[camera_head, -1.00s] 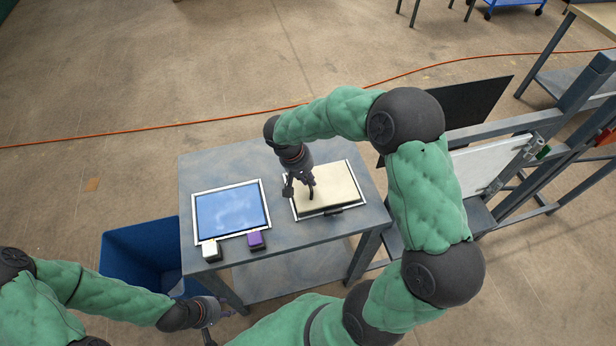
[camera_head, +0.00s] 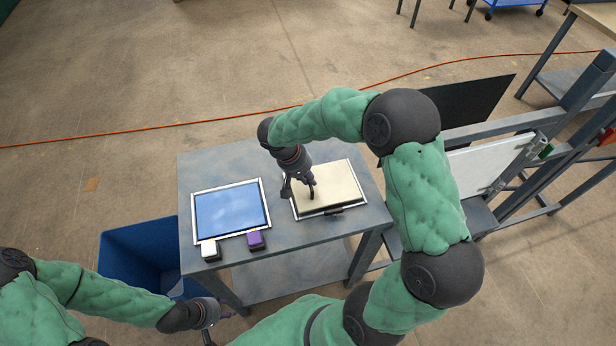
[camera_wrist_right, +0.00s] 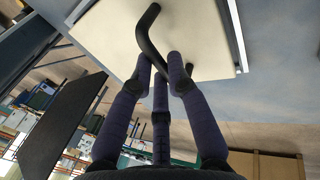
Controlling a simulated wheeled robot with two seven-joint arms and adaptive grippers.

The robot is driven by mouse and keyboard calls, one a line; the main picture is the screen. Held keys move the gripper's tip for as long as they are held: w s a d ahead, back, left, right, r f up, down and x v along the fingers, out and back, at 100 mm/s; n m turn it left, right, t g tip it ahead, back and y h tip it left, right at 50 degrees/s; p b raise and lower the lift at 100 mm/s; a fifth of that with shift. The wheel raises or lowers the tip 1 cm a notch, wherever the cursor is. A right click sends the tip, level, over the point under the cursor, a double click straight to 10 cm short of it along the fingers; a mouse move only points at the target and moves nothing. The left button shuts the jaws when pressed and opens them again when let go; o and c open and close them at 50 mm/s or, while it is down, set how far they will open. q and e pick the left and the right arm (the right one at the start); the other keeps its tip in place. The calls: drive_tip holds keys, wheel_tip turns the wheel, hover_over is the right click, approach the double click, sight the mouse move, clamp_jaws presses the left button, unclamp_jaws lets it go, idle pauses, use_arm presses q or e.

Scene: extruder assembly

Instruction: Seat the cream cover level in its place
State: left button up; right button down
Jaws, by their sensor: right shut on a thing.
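The cream cover (camera_head: 340,186) is a flat panel with a black bent handle; it lies over the white-edged frame (camera_head: 362,203) on the right half of the table. A dark strip shows along its near side, and I cannot tell whether it is fully level. In the right wrist view the cream cover (camera_wrist_right: 205,40) fills the top, with its black handle (camera_wrist_right: 146,38) between my fingers. My right gripper (camera_head: 309,190) is shut on this handle; its fingers also show in the wrist view (camera_wrist_right: 163,72). My left gripper (camera_head: 220,312) hangs low, away from the cover, its jaws too small to read.
A blue panel in a white frame (camera_head: 231,209) lies on the left of the grey table (camera_head: 215,165). A white block (camera_head: 209,249) and a purple block (camera_head: 255,239) sit by its near edge. A blue bin (camera_head: 135,250) stands left of the table. A metal rack stands right.

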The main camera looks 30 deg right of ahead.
drive_tip(key=shift+b, duration=0.3)
idle(0.6)
drive_tip(key=shift+f, duration=0.2)
drive_tip(key=shift+f+b, duration=0.7)
drive_tip(key=shift+b, duration=0.05)
drive_tip(key=shift+s+a+f+b, duration=0.1)
drive_tip(key=shift+a+f+b, duration=0.05)
drive_tip(key=shift+f+b, duration=0.2)
idle(0.7)
drive_tip(key=c, duration=1.1)
unclamp_jaws()
drive_tip(key=shift+f, duration=0.1)
drive_tip(key=shift+r, duration=0.3)
